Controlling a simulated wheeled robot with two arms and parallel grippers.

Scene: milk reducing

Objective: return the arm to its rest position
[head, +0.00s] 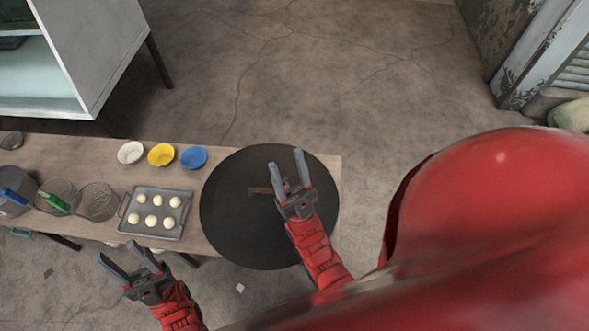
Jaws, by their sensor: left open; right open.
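My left gripper (128,268) is open and empty at the lower left, in front of the table's near edge. My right gripper (288,172) is open over the large dark round disc (232,225) at the right end of the table. My red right arm and a large red part of my body cover the lower right of the view.
The wooden table (112,152) holds a grey tray (181,226) with several white round pieces, and white (130,152), yellow (161,154) and blue (193,157) bowls. Wire baskets (97,201) and a pot (12,207) stand at left. A cabinet (95,50) is behind. The floor beyond is clear.

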